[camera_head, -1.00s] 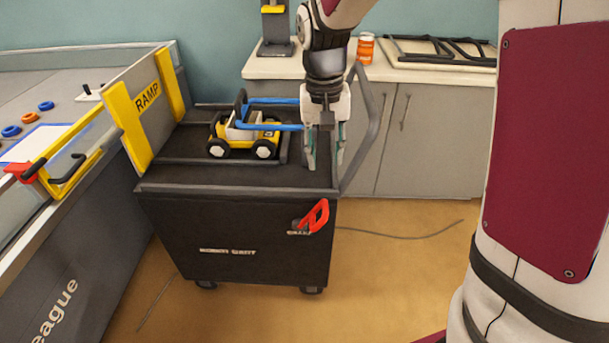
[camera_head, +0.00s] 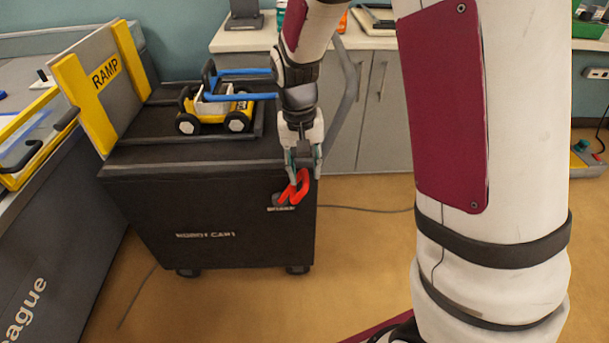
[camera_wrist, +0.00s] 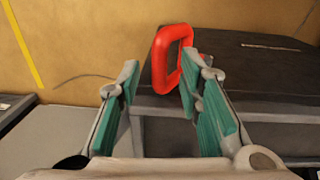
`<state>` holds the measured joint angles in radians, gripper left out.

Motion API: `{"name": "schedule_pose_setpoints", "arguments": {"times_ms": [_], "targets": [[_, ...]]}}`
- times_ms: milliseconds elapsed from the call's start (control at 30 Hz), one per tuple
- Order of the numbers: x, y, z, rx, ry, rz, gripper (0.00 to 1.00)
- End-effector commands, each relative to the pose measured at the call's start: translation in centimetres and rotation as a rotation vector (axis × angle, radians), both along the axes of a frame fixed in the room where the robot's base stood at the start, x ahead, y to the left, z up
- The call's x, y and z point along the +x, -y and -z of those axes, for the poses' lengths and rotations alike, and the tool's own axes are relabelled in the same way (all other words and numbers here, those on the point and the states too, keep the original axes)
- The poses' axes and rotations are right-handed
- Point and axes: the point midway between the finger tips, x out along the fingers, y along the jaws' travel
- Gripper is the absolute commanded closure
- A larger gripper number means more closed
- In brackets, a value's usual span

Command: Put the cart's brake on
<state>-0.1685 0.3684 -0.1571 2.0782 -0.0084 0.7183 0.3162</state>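The dark robot cart (camera_head: 206,222) stands in the middle of the head view, with lettering on its front face. Its red brake handle (camera_head: 295,188), a loop-shaped lever, sticks up at the front face's upper right corner. My gripper (camera_head: 304,172) points down right at the handle's upper end. In the wrist view the red handle (camera_wrist: 160,62) lies just beyond the fingertips, in front of the right finger. My gripper's teal-padded fingers (camera_wrist: 160,85) are apart with nothing held between them. Whether a finger touches the handle I cannot tell.
A yellow and black toy vehicle (camera_head: 215,108) with blue bars sits on the cart's top. A ramp board (camera_head: 103,72) stands at the cart's left, beside a grey table (camera_head: 50,200). A grey counter (camera_head: 385,110) is behind. The floor in front of the cart is clear.

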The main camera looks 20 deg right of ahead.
Motion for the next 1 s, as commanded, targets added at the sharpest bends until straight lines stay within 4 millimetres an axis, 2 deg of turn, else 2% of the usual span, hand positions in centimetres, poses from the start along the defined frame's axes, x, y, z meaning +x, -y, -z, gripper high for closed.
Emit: {"name": "schedule_pose_setpoints", "arguments": {"times_ms": [100, 400, 433, 567, 1000], "targets": [[-0.05, 0.07, 0.78, -0.001, -0.001, 0.000, 0.67], [-0.05, 0.07, 0.87, 0.000, -0.001, 0.000, 0.67], [-0.05, 0.07, 0.87, 0.000, -0.001, 0.000, 0.71], [-0.05, 0.07, 0.86, 0.000, -0.001, 0.000, 1.00], [0.03, -0.36, 0.52, -0.030, -0.012, -0.006, 1.00]]}}
